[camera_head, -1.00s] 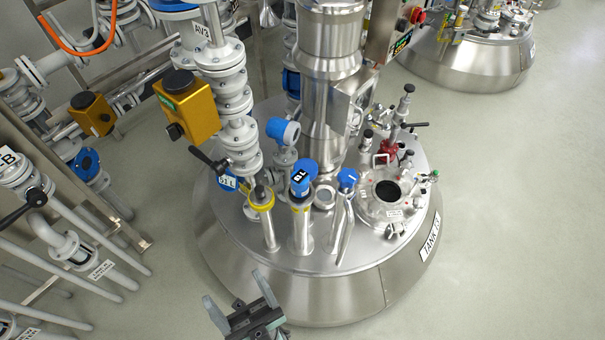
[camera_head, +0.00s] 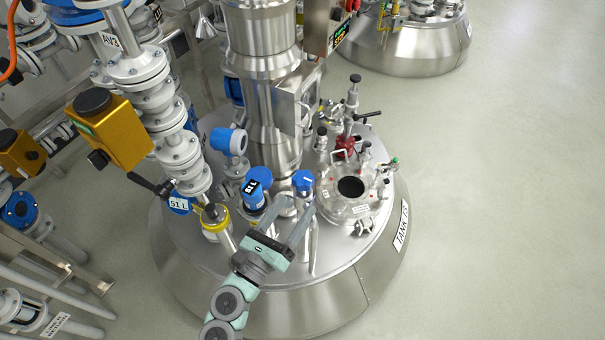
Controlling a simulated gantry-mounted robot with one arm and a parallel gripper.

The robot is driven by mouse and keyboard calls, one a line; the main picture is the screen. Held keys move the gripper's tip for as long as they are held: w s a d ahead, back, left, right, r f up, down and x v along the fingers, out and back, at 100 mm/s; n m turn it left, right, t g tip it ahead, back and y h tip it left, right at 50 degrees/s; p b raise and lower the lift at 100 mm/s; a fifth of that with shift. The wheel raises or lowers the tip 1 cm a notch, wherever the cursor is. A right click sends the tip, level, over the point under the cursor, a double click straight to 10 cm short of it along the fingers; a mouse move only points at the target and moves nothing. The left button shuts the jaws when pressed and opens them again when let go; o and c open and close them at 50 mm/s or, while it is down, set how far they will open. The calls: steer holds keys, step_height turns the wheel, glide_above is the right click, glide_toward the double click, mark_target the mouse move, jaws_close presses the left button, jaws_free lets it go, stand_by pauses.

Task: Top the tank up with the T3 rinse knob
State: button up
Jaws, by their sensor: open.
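The tank (camera_head: 340,293) is a round steel vessel with a plate reading TANK and a partly unclear number. The left one has a blue head with a small dark display (camera_head: 252,187). The right one has a plain blue knob (camera_head: 303,181) with a pale mark; it looks like the rinse knob, but I can read no T3 label on it. My gripper (camera_head: 294,206) is open and empty, its fingers pointing up the picture towards these posts. It partly hides their stems. I cannot tell whether it touches either.
A yellow-collared post (camera_head: 214,222) stands left of my gripper. A blue tag reading 51 L (camera_head: 180,204) hangs by the valve column. A hatch (camera_head: 351,188) with small valves is on the right. A yellow actuator (camera_head: 112,131) is at left. The floor at right is clear.

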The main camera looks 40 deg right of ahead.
mark_target(307, 175)
steer(key=w+f+m+y, duration=0.1)
steer(key=w+d+f+m, duration=0.1)
steer(key=w+m, duration=0.1)
steer(key=shift+f+t+y, duration=0.15)
steer(key=shift+t+y, duration=0.15)
steer(key=shift+y, duration=0.1)
steer(key=shift+w+d+f+m, duration=0.1)
steer(key=shift+w+d+m, duration=0.1)
steer(key=shift+m, duration=0.2)
steer(key=x, duration=1)
steer(key=shift+d+f+b, duration=0.1)
steer(key=shift+b, duration=0.25)
steer(key=c, duration=1.4)
